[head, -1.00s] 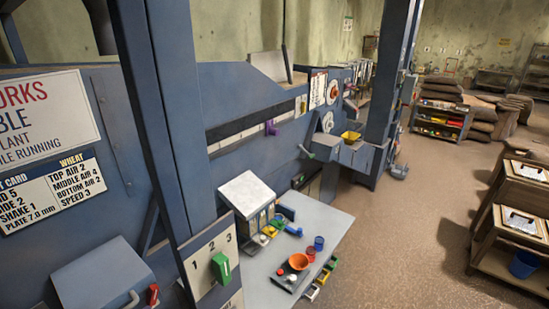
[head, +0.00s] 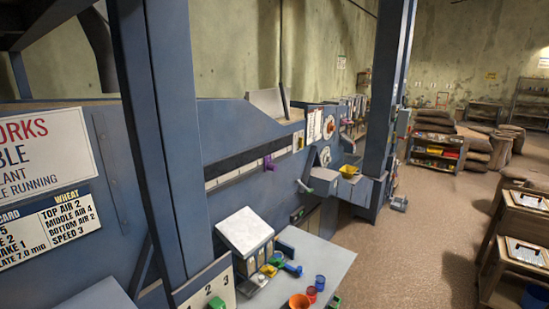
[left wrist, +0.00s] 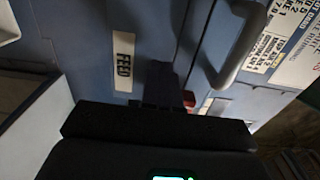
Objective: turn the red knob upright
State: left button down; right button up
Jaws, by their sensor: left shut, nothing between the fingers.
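A small red part (left wrist: 189,100), likely the red knob, shows in the left wrist view just right of my left gripper. It is partly hidden, and its angle cannot be told. My left gripper (left wrist: 163,78) is dark, shut and empty, in front of the blue panel. Whether it touches the red part is unclear. In the head view neither gripper shows. A distant orange-red knob (head: 330,129) sits on a white dial; its angle is too small to read.
A grey curved handle (left wrist: 240,50) is close to the right of my left gripper. In the head view, a blue post (head: 160,140) stands before the machine. A small table (head: 325,262) holds bowls and cups. The floor (head: 420,240) to the right is open.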

pick_arm(q)
jog(key=p+v, duration=0.3)
jog(key=v, duration=0.3)
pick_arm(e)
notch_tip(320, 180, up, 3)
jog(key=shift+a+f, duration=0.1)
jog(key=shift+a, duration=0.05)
pick_arm(q)
jog(key=shift+s, duration=0.1)
dwell(0.3)
